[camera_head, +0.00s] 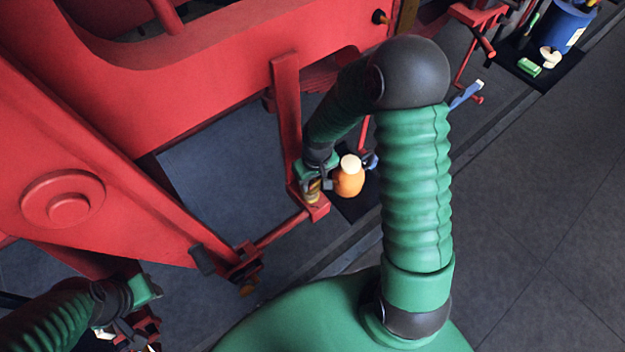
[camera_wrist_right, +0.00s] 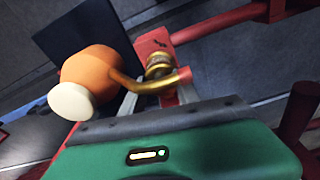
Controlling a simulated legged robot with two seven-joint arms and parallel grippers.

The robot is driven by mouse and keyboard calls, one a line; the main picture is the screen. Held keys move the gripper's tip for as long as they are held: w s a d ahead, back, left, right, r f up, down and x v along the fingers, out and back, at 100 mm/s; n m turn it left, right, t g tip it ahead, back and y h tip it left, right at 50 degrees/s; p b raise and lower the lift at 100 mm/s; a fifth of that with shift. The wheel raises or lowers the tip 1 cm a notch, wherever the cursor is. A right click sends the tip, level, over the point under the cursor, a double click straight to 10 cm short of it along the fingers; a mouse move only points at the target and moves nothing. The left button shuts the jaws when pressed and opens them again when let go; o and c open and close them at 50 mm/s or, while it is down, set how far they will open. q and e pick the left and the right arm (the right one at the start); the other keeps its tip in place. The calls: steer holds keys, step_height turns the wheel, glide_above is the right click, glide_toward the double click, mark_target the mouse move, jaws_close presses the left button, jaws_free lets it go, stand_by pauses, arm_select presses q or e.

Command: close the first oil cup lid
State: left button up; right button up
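A small brass oil cup (camera_head: 313,193) sits on a red bracket (camera_head: 318,211); it also shows in the right wrist view (camera_wrist_right: 157,66). I cannot make out whether its lid is open. My right gripper (camera_head: 320,180) is at the cup, and its grey fingers stand apart in the right wrist view (camera_wrist_right: 158,98). An orange rounded can (camera_head: 348,183) with a cream end is right beside it. The can's brass spout (camera_wrist_right: 150,86) crosses between the camera and the cup; I cannot tell whether it touches the fingers. My left gripper (camera_head: 128,328) is at the lower left, away from the cup.
Large red machine framing (camera_head: 190,75) fills the left, and a red upright bar (camera_head: 287,110) rises beside the cup. A red rod (camera_head: 280,231) runs below. A blue bucket (camera_head: 568,25) stands at the upper right. The floor (camera_head: 530,190) on the right is clear.

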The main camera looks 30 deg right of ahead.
steer(key=shift+r, duration=0.3)
step_height(320, 180, up, 16)
steer(key=s, duration=0.1)
steer(key=shift+s, duration=0.4)
